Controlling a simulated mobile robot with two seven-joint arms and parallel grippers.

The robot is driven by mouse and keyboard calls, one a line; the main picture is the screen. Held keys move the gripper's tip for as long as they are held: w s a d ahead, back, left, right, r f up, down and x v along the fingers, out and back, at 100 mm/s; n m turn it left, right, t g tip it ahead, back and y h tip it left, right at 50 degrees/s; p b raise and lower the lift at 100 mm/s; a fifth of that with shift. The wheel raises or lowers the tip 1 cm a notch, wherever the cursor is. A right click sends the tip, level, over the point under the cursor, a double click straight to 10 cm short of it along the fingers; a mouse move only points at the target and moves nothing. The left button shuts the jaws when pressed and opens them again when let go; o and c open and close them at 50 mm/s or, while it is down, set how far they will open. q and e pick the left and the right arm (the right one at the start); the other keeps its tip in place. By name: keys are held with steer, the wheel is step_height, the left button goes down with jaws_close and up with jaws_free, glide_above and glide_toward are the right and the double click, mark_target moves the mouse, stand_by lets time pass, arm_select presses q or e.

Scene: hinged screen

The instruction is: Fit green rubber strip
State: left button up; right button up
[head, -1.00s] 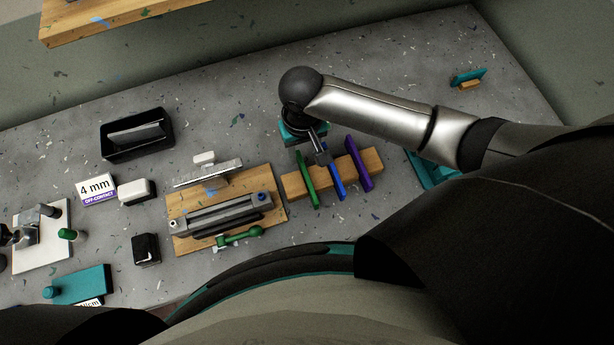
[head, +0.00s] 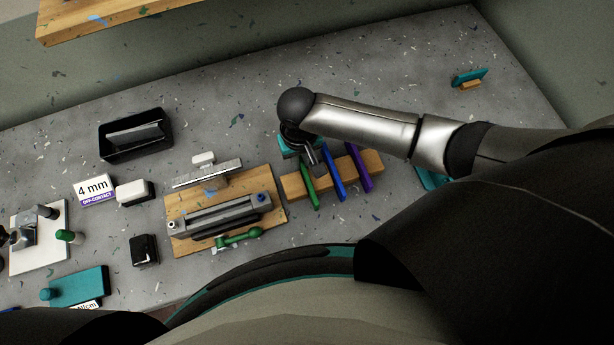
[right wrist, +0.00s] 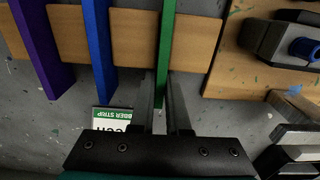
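Green, blue and purple strips lie side by side across a wooden block. The green strip (head: 309,185) is the leftmost in the head view; the blue strip (head: 334,172) and purple strip (head: 359,168) are to its right. My right gripper (head: 313,166) is down at the far end of the green strip. In the right wrist view, the two fingers (right wrist: 163,95) stand open, one on each side of the green strip (right wrist: 166,50). Contact with the strip cannot be told. A grey channel holder (head: 215,214) with a green lever sits on a wooden board.
The wooden block (head: 292,187) stands right of the holder's board (head: 183,241). A label card (right wrist: 112,117) lies by the fingers. A black tray (head: 137,150), a 4 mm sign (head: 94,190) and a white plate (head: 56,250) are left. Open bench lies beyond the arm.

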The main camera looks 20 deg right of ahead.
jaws_close()
stand_by(0.3)
